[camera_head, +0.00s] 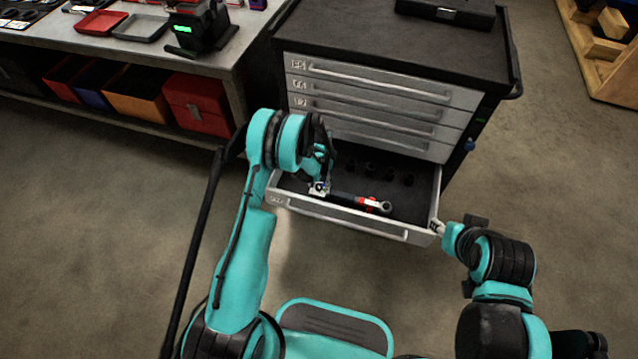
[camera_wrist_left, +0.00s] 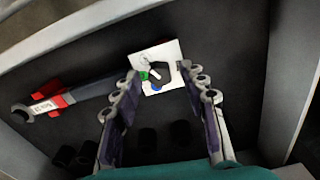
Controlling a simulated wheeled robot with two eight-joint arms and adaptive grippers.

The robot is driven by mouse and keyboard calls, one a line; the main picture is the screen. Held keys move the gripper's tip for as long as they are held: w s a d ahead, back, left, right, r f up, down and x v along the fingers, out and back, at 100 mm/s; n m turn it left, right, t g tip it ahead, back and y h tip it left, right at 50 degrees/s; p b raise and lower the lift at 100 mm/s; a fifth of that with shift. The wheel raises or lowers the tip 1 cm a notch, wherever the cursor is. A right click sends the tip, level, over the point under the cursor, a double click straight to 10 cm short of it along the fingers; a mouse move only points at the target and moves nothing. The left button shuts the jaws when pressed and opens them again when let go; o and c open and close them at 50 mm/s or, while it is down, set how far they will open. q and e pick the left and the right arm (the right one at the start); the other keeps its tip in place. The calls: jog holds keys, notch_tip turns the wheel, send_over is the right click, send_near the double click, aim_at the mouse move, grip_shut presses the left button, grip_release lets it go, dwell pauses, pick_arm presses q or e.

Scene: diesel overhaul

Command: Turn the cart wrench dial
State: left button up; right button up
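The wrench (camera_head: 368,203) lies in the open drawer of the tool cart, with a dark handle, a red section and a silver head. In the left wrist view the wrench (camera_wrist_left: 75,95) runs from its head at the left toward a white plate (camera_wrist_left: 172,50). A dark part with small green and blue marks, possibly the dial, sits on that plate. My left gripper (camera_wrist_left: 160,78) is open, its fingers apart on either side below the plate. In the head view my left gripper (camera_head: 320,178) is over the drawer's left part. My right gripper (camera_head: 438,228) is at the drawer's front right corner; its fingers are unclear.
The drawer (camera_head: 340,220) is pulled out of the cart (camera_head: 390,45). Several dark cylindrical pieces (camera_head: 370,168) stand behind the wrench. A workbench (camera_head: 150,55) with trays and bins is at the left, and a wooden pallet (camera_head: 600,60) at the far right. The floor around is clear.

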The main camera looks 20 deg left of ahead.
pick_arm(q)
notch_tip(320, 180, up, 12)
dwell(0.6)
dwell(0.5)
notch_tip(320, 180, up, 10)
jog(key=t, duration=0.1)
send_over(319, 185)
jog(key=s, duration=0.3)
jog(key=s+r+t, duration=0.2)
jog(key=s+r, duration=0.4)
jog(key=r, duration=0.3)
jog(key=s+r+t, duration=0.2)
jog(key=s, duration=0.6)
jog(key=s+r+n+t, duration=0.1)
jog(key=s+r+t, duration=0.1)
jog(key=s, duration=0.7)
jog(key=shift+r+n, duration=0.3)
jog(key=shift+r, duration=0.3)
